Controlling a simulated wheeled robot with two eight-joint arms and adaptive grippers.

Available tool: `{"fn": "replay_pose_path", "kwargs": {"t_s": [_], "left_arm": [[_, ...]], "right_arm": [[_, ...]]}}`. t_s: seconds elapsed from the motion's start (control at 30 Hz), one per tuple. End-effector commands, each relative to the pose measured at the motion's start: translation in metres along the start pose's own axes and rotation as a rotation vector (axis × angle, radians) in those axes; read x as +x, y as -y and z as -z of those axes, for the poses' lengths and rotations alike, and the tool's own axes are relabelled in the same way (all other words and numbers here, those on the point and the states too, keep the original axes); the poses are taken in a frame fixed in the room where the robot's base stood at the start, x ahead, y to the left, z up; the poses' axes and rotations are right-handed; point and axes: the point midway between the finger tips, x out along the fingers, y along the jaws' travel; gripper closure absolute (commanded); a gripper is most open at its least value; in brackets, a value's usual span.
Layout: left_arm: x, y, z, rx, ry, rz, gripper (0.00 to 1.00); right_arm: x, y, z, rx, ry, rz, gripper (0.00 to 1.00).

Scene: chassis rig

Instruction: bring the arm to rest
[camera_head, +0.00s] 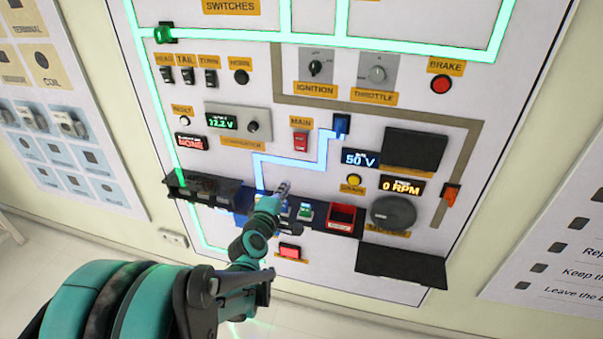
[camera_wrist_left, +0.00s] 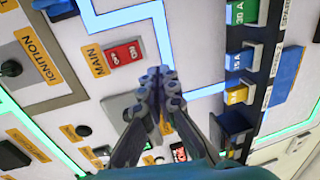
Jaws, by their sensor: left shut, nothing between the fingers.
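My left arm comes in from the lower left in the head view, and its left gripper (camera_head: 283,188) is in front of the lower middle of the panel (camera_head: 330,190). In the left wrist view the left gripper (camera_wrist_left: 163,78) has its fingertips together with nothing between them. It is in front of the panel between the red MAIN switch (camera_wrist_left: 124,54) and a dark rail of coloured fuse-like parts (camera_wrist_left: 238,95). I cannot tell whether the fingertips touch the panel. The right gripper is in neither view.
A red BRAKE button (camera_head: 440,84), a round grey motor (camera_head: 393,211) and a dark open tray (camera_head: 402,262) are on the panel's right side. A black box (camera_head: 203,188) sticks out at its lower left. A poster (camera_head: 70,120) hangs further left.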

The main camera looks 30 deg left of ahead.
Motion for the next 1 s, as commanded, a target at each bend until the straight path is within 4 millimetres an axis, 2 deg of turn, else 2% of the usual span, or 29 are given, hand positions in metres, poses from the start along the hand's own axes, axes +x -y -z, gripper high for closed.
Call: {"fn": "replay_pose_path", "kwargs": {"t_s": [0.17, 0.23, 0.37, 0.47, 0.5, 0.63, 0.7, 0.8, 0.9, 1.0], "left_arm": [[0.0, 0.0, -0.001, 0.002, 0.002, 0.001, 1.0], [-0.002, 0.0, -0.007, 0.027, 0.016, 0.01, 1.0], [-0.015, 0.002, -0.045, 0.201, 0.108, 0.073, 1.0], [-0.042, 0.013, -0.091, 0.454, 0.238, 0.154, 1.0], [-0.057, 0.02, -0.108, 0.572, 0.297, 0.189, 1.0], [-0.111, 0.047, -0.144, 0.955, 0.482, 0.291, 1.0], [-0.141, 0.062, -0.151, 1.14, 0.57, 0.338, 1.0], [-0.176, 0.079, -0.151, 1.357, 0.668, 0.391, 1.0], [-0.199, 0.09, -0.146, 1.505, 0.732, 0.428, 1.0], [-0.211, 0.095, -0.141, 1.583, 0.765, 0.448, 1.0]], "right_arm": [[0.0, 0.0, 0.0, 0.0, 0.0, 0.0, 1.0], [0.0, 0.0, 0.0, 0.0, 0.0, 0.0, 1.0], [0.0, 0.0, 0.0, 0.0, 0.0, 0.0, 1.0], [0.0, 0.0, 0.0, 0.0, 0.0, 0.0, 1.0], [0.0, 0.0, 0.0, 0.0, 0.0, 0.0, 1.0], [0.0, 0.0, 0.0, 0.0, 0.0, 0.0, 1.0], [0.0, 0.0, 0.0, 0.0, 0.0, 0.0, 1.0], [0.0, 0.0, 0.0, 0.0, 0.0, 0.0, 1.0], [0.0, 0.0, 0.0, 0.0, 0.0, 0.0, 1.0], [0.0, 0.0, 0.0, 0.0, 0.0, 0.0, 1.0]]}}
